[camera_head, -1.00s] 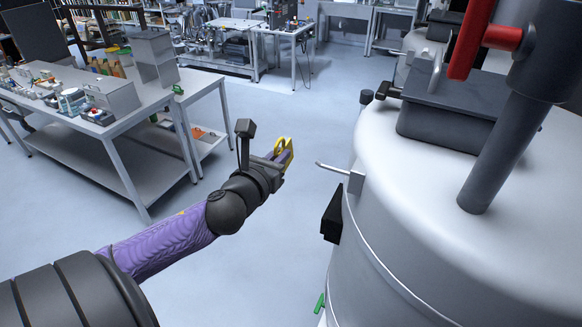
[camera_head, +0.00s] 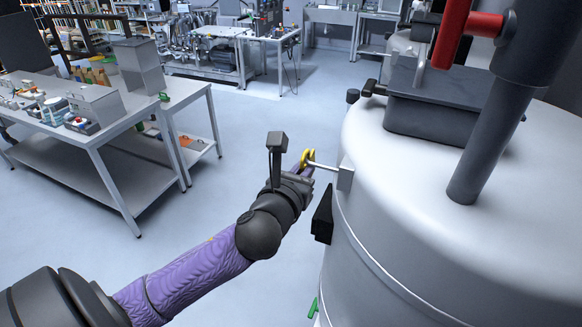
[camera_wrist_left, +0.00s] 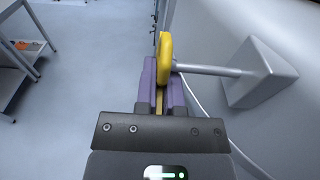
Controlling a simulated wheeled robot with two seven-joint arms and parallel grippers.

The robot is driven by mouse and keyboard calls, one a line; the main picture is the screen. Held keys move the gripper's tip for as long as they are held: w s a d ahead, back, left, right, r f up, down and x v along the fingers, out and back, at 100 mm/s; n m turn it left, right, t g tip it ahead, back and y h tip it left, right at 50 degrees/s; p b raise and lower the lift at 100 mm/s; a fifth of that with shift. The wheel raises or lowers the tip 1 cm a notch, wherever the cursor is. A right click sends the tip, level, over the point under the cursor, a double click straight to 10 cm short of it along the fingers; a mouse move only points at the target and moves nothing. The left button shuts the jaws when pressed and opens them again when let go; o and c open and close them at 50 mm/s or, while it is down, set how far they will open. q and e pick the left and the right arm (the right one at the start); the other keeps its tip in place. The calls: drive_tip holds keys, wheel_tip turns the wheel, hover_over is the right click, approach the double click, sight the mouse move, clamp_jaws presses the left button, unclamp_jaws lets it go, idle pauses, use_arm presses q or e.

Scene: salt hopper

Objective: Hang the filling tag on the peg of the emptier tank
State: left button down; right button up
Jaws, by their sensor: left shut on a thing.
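The yellow filling tag (camera_head: 306,160) is in my left gripper (camera_head: 297,175), its ring-shaped top standing out past the fingertips. In the left wrist view the tag (camera_wrist_left: 165,57) shows nearly edge-on between the purple fingers of the gripper (camera_wrist_left: 162,88). The metal peg (camera_head: 326,166) sticks out from a block on the side of the near white tank (camera_head: 400,230). The peg (camera_wrist_left: 210,70) meets the ring in the wrist view. I cannot tell whether its tip is through the ring or only beside it. My right gripper is not in view.
The near tank fills the right side, with a dark box (camera_head: 322,215) below the peg and a red handle (camera_head: 455,30) above. Another tank (camera_head: 402,45) stands behind. A workbench (camera_head: 130,115) with containers is at the left. The floor between is clear.

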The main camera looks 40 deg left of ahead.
use_arm(q)
drive_tip(key=d, duration=0.3)
drive_tip(key=shift+w+d+f, duration=0.15)
drive_tip(key=shift+w+f, duration=0.1)
drive_tip(key=shift+w, duration=0.1)
idle(0.4)
drive_tip(key=c, duration=0.7)
unclamp_jaws()
drive_tip(key=shift+o, duration=0.2)
